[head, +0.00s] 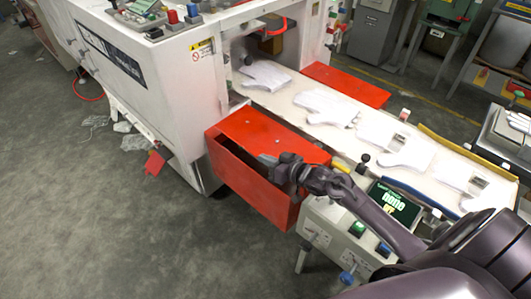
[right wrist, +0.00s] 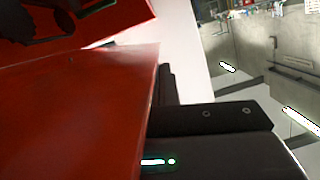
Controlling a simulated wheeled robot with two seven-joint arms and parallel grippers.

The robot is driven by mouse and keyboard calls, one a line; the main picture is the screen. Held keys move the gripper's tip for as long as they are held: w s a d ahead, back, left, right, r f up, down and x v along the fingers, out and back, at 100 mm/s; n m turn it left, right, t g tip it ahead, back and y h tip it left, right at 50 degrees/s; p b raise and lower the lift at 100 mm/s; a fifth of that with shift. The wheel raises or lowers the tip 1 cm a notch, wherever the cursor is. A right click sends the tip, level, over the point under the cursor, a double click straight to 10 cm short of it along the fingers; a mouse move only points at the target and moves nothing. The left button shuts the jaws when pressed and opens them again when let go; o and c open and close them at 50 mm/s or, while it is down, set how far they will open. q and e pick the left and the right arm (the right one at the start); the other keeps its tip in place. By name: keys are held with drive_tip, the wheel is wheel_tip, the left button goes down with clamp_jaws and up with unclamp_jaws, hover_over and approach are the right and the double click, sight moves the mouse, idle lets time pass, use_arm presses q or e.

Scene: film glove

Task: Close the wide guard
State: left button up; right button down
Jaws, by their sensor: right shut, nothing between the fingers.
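The wide guard seems to be the red box-shaped cover (head: 250,192) on the near side of the white conveyor. A dark gap shows between its upper panel and its front panel, so it looks open. My right gripper (head: 268,160) is shut and empty, in front of the guard's upper right part; I cannot tell whether it touches. In the right wrist view, a red panel (right wrist: 75,115) fills the left side, close to the dark gripper body (right wrist: 215,135); the fingertips are not clear there. My left gripper is not in view.
Several white gloves (head: 325,107) lie along the conveyor. A second red panel (head: 345,82) is on its far side. The white machine (head: 130,75) stands left, and a control box with a green screen (head: 395,204) stands right of the guard. The floor at front left is clear.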

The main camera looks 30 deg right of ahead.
drive_tip(key=f, duration=0.1)
drive_tip(key=f+b, duration=0.1)
drive_tip(key=f, duration=0.1)
drive_tip(key=shift+s+a, duration=0.15)
drive_tip(key=shift+a, duration=0.05)
drive_tip(key=shift+a+f, duration=0.15)
drive_tip(key=shift+f, duration=0.15)
